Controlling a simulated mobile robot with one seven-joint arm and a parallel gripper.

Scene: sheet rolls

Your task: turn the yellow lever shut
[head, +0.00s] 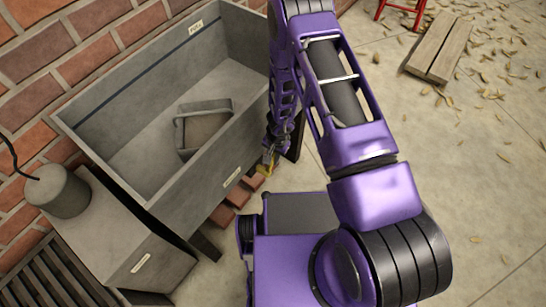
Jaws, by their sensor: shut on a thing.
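The yellow lever (264,169) shows as a small yellow piece low at the right front end of a grey trough (150,200). My gripper (268,157) reaches down to it beside the trough's outer wall and is shut on the lever. The fingers are small here and partly hidden by my purple arm. The lever's pivot and its exact angle cannot be made out.
A grey box (203,128) lies inside the trough. A grey cylinder (60,190) with a black cord stands on a lower cabinet (125,255) at left. Reddish bricks (222,215) lie under the trough. A wooden plank piece (440,48) lies on the open, leaf-strewn floor at right.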

